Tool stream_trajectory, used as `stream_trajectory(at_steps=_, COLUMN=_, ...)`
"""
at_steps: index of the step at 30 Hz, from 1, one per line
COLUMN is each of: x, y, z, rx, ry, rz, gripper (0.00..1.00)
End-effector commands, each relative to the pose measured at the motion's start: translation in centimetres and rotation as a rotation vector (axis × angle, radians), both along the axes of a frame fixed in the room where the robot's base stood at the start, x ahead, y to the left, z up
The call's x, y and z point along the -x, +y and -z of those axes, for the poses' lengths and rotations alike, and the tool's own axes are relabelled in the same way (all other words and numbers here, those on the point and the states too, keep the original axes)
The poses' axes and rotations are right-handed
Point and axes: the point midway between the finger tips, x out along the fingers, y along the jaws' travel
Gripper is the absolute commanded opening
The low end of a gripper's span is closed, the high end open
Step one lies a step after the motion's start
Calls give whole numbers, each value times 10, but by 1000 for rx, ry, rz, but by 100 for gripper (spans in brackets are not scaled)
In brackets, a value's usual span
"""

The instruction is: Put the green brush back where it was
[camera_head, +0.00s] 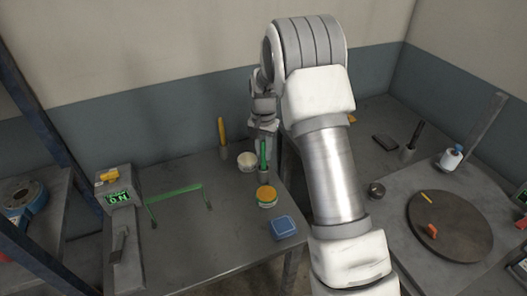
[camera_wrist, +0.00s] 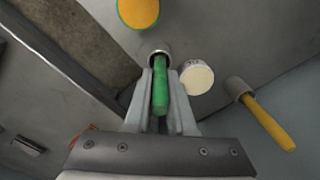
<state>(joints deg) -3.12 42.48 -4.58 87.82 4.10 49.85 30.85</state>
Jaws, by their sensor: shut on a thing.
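My gripper (camera_head: 263,143) reaches down over the left bench. It is shut on the green brush (camera_wrist: 160,88), which stands about upright between the two fingers in the wrist view. The brush (camera_head: 263,155) also shows below the gripper in the head view. Its lower end lines up with the mouth of a small grey metal cup (camera_wrist: 154,53). I cannot tell how deep it sits in the cup. The cup's inside is mostly hidden by the brush.
A yellow-handled tool (camera_head: 221,130) stands in another holder (camera_wrist: 238,87). A white-topped jar (camera_wrist: 197,77) is close beside the gripper. An orange-lidded jar (camera_head: 267,194), a blue box (camera_head: 283,227) and a green frame (camera_head: 178,192) are on the same bench. A gap separates the right bench.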

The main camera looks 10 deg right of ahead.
Motion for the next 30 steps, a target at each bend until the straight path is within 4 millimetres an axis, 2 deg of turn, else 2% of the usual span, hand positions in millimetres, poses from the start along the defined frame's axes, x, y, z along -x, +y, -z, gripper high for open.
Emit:
stream_trajectory(at_steps=1, x=0, y=0, z=3, rx=0, ry=0, rz=0, gripper=0)
stream_trajectory(at_steps=2, x=0, y=0, z=2, rx=0, ry=0, rz=0, gripper=27)
stream_trajectory(at_steps=6, x=0, y=0, z=2, rx=0, ry=1, rz=0, gripper=52)
stream_trajectory(at_steps=14, x=0, y=0, z=2, rx=0, ry=0, rz=0, gripper=53)
stream_trajectory(at_steps=19, x=-1, y=0, z=-9, rx=0, ry=-2, rz=0, gripper=53)
stream_trajectory(at_steps=30, x=-1, y=0, z=-85, rx=1, ry=-4, rz=-1, gripper=53)
